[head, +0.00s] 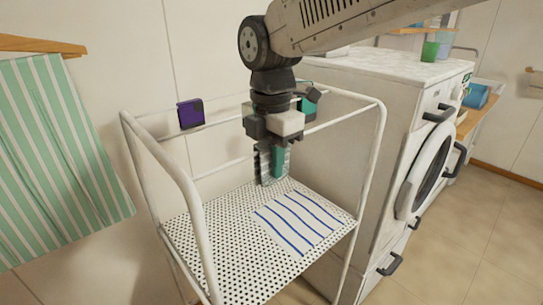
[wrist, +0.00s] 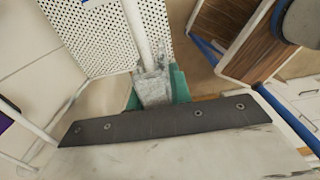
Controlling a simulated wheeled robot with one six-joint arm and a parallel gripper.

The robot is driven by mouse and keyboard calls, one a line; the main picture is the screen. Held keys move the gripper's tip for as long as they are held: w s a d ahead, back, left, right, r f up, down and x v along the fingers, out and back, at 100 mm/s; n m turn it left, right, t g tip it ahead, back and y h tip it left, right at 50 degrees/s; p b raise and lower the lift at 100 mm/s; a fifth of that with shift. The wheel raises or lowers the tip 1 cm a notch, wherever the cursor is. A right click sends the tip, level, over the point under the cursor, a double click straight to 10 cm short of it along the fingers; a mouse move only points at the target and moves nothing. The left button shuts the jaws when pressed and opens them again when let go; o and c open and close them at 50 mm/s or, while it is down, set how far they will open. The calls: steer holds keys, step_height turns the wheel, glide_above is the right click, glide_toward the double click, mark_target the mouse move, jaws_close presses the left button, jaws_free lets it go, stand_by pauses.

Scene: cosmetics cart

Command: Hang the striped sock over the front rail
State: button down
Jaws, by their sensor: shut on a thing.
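In the wrist view the sock (wrist: 152,88) sits between the teal fingers (wrist: 155,95), in line with the white rail (wrist: 136,28). I cannot tell whether the sock touches the rail.
A purple item (head: 190,113) and a teal item (head: 307,104) are at the back rail. A blue-striped white cloth (head: 298,222) lies on the perforated shelf (head: 215,235). A white washing machine (head: 395,150) stands close on the right; a green-striped towel (head: 55,160) hangs left.

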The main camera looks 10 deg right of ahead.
steer(key=c, duration=1.2)
jaws_free()
step_height(320, 180, up, 7)
steer(key=shift+r, duration=0.2)
steer(key=s+d+f+m+t, duration=0.2)
steer(key=s+d+m, duration=0.3)
steer(key=d+m, duration=0.5)
steer(key=s+d+f+m+t, duration=0.25)
steer(key=s+d+m, duration=0.25)
steer(key=d+m, duration=0.5)
steer(key=s+f+m+g, duration=0.1)
steer(key=s+f, duration=0.1)
steer(key=s, duration=0.1)
steer(key=s+f+m+g, duration=0.1)
steer(key=s+f+m, duration=0.1)
steer(key=s, duration=0.1)
steer(key=s+d+f+m+g, duration=0.1)
steer(key=s+f, duration=0.1)
steer(key=s, duration=0.1)
steer(key=shift+s+f+m, duration=0.15)
steer(key=shift+s+m, duration=0.1)
steer(key=shift+m, duration=0.15)
